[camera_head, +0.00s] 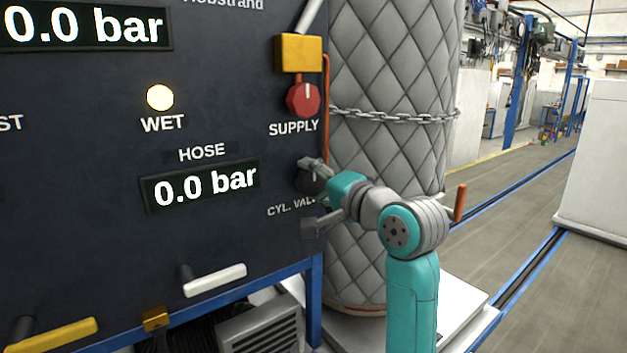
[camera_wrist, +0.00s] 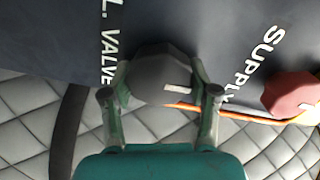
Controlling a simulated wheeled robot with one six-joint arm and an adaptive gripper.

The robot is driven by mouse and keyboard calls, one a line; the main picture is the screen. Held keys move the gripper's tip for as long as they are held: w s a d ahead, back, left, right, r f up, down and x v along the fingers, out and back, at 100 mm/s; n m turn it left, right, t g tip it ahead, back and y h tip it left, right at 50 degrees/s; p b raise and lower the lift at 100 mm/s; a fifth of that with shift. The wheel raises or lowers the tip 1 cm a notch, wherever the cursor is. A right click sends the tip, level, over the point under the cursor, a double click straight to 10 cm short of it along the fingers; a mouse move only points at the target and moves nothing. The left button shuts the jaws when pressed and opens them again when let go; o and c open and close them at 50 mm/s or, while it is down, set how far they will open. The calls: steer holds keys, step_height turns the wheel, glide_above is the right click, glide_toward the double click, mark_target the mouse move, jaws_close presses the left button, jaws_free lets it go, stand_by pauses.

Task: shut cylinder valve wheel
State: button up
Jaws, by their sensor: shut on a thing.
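The cylinder valve wheel is a dark grey faceted knob (camera_wrist: 160,76) with a pale mark, mounted on the dark panel beside the "CYL. VALVE" label. In the head view the wheel (camera_head: 309,181) is mostly hidden behind my gripper (camera_head: 318,172). In the wrist view my gripper (camera_wrist: 160,92) has one finger on each side of the wheel and is shut on it. The pale mark sits toward the right finger, near the lower rim of the wheel in that view.
A red SUPPLY knob (camera_head: 303,99) sits above the wheel under a yellow block (camera_head: 299,53). A quilted grey cylinder (camera_head: 395,150) with a chain (camera_head: 395,115) stands right of the panel. A white handle (camera_head: 215,279) sticks out lower left. The HOSE display (camera_head: 206,184) reads 0.0 bar.

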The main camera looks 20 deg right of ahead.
steer(key=shift+m, duration=0.4)
steer(key=o, duration=1.2)
steer(key=shift+c, duration=0.2)
steer(key=v, duration=1.2)
steer(key=shift+f, duration=0.1)
